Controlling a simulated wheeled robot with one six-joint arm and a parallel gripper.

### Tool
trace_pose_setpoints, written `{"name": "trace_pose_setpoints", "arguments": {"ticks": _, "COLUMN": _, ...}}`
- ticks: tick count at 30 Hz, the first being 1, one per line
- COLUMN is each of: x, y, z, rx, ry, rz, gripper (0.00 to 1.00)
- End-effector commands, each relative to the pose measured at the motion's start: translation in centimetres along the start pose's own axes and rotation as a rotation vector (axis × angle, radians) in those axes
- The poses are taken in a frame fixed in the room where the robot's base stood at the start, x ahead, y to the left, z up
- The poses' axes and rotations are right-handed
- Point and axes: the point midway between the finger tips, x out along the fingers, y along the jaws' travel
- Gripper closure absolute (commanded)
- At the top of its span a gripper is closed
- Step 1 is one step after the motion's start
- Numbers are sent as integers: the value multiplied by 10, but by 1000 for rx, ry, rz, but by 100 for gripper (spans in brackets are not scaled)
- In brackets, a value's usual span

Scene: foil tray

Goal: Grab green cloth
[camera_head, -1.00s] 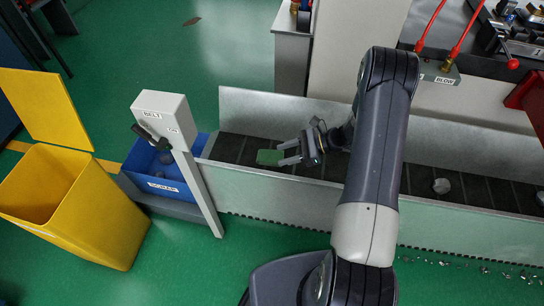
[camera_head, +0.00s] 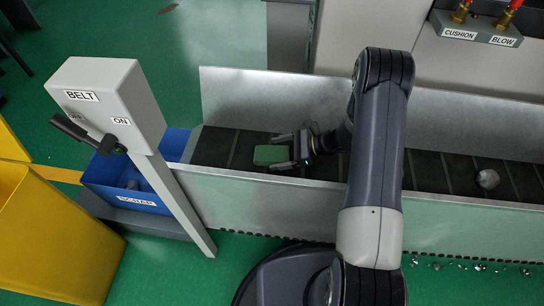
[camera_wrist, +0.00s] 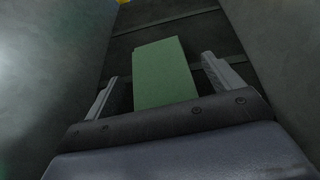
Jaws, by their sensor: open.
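The green cloth (camera_head: 270,155) is a flat, folded-looking rectangle lying on the dark conveyor belt near its left end. My gripper (camera_head: 283,152) is open, reaching in from the right low over the belt, with its fingertips at the cloth's right edge. In the wrist view the cloth (camera_wrist: 163,72) lies between the two open fingers (camera_wrist: 158,80) and extends beyond their tips. Gaps show between the cloth and each finger. The near end of the cloth is hidden behind the gripper body.
Metal side walls (camera_head: 285,95) border the belt (camera_head: 430,172) front and back. A grey crumpled lump (camera_head: 487,179) lies on the belt at right.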

Motion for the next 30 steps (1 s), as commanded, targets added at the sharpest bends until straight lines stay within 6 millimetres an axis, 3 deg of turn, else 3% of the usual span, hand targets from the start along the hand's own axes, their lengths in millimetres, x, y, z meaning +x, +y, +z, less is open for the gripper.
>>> {"name": "trace_pose_setpoints", "arguments": {"ticks": 6, "x": 25, "y": 0, "z": 0, "rx": 0, "ry": 0, "rz": 1, "gripper": 13}}
{"name": "trace_pose_setpoints", "arguments": {"ticks": 13, "x": 26, "y": 0, "z": 1, "rx": 0, "ry": 0, "rz": 0, "gripper": 13}}
{"name": "trace_pose_setpoints", "arguments": {"ticks": 30, "x": 26, "y": 0, "z": 0, "rx": 0, "ry": 0, "rz": 0, "gripper": 59}}
